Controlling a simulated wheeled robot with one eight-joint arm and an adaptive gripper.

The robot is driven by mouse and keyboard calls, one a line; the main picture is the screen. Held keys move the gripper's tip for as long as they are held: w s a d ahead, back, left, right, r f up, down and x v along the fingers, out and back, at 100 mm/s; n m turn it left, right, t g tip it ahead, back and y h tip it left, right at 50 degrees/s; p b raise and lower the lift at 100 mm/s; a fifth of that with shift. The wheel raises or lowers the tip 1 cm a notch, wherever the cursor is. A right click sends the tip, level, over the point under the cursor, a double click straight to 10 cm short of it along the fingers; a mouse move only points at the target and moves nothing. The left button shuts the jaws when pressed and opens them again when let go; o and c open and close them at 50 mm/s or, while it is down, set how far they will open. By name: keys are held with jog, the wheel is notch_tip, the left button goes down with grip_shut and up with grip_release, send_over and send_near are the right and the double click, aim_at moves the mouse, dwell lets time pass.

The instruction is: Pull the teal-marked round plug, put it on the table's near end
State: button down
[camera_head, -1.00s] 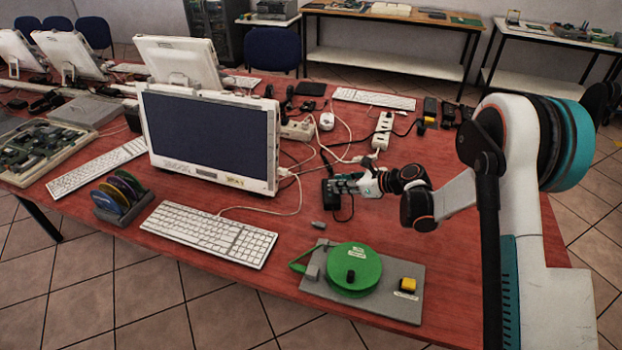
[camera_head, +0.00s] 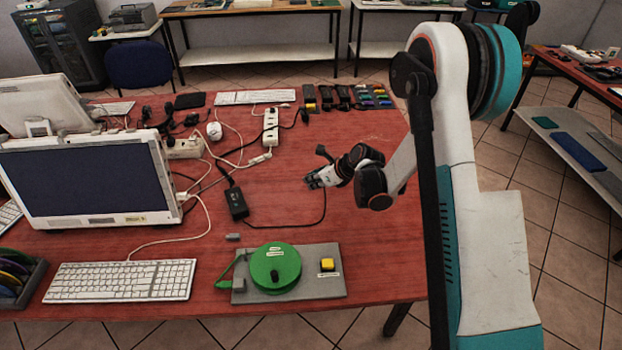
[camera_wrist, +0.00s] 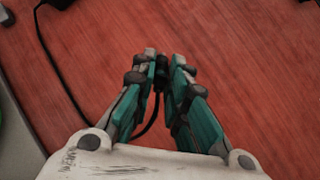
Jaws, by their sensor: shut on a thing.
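My gripper (camera_head: 312,181) is over the right part of the red table, away from the power strips. In the wrist view its teal fingers (camera_wrist: 161,68) are closed around a small black plug (camera_wrist: 161,80). A thin black cable (camera_wrist: 147,122) trails from the plug beneath the gripper. In the head view the cable (camera_head: 300,226) runs in a loop from a black power brick (camera_head: 238,203) to my gripper. The fingers cover most of the plug, and I cannot make out a teal mark on it.
A white power strip (camera_head: 270,127) with other cables lies behind the power brick. A green reel (camera_head: 276,268) on a grey board (camera_head: 310,289) and a keyboard (camera_head: 120,280) lie along the front edge. Bare red tabletop (camera_head: 375,245) lies right of the board.

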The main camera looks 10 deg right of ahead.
jog(key=shift+f+b, duration=1.45)
jog(key=shift+f, duration=1.95)
jog(key=c, duration=1.5)
grip_release()
